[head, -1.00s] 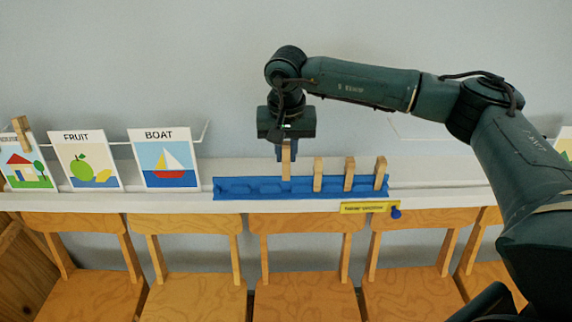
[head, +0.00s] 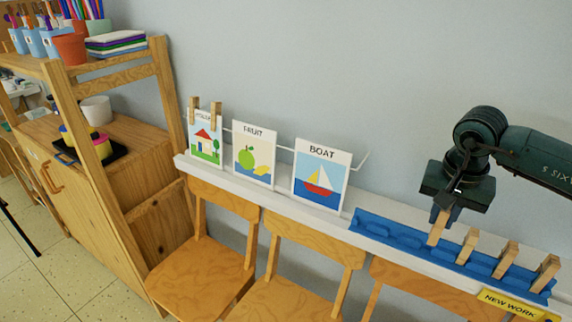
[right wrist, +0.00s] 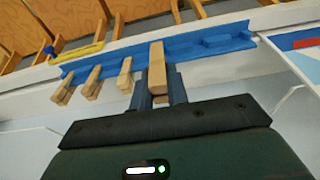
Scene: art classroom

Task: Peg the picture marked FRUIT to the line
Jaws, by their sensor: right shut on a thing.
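The FRUIT picture (head: 254,158), a card with a green apple and yellow fruit, stands on the white ledge between the house and BOAT pictures. No peg shows on it. The thin line (head: 282,147) runs behind the cards along the wall. The held peg also shows in the right wrist view (right wrist: 157,70), between the fingers (right wrist: 160,92). I cannot tell whether it is clear of the rack. My left gripper is not in view.
The blue rack (head: 390,238) holds several more pegs (head: 507,260). The house picture (head: 205,140) has two pegs on its top edge. The BOAT picture (head: 320,175) stands between FRUIT and the rack. Chairs (head: 313,245) stand below the ledge; a wooden shelf (head: 163,110) is at left.

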